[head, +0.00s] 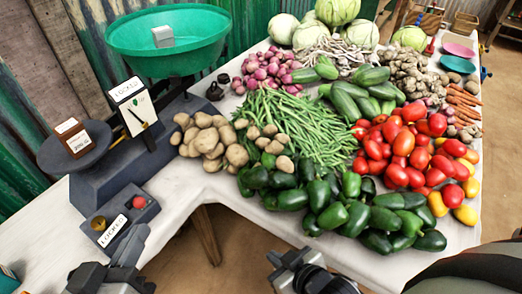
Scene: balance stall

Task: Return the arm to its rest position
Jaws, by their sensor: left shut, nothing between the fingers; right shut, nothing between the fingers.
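My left gripper (130,246) is at the bottom left, shut and empty, just in front of the small control box (124,215) of the balance. My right gripper (284,260) is at the bottom centre, shut and empty, in front of the table edge and below the green peppers. The balance (120,170) stands on the left of the table. Its green pan (160,58) holds a grey block (163,37). Its dark round plate (60,150) holds a brown labelled block (72,137). The control box has a red button, a brass knob and a label reading "LOCKED".
The white-covered table (185,190) is crowded with potatoes (215,140), green beans (300,125), green peppers (330,205), tomatoes (405,150), carrots (464,103) and cabbages (338,10). A corrugated wall (100,50) stands behind the balance. Open floor (180,250) lies before the table's inner corner.

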